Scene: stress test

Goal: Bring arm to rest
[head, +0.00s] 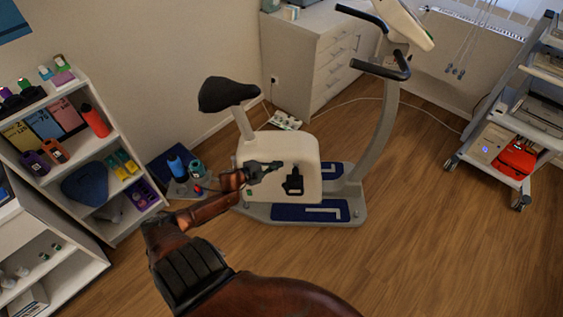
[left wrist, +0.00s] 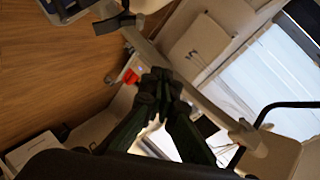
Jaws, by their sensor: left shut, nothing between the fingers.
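My left arm reaches up from the bottom of the head view, with brown links and a black joint. Its gripper (head: 268,168) is dark, shut and empty, and it shows in front of the white body of an exercise bike (head: 290,150). In the left wrist view the two dark fingers of the same gripper (left wrist: 162,82) come together with nothing between them. I cannot tell whether the gripper touches the bike. My right gripper is in neither view.
A white shelf (head: 88,150) with bottles and boxes stands at the left. A white drawer cabinet (head: 325,50) stands behind the bike. A grey wheeled cart (head: 510,120) stands at the right. The wooden floor (head: 430,240) at lower right is clear.

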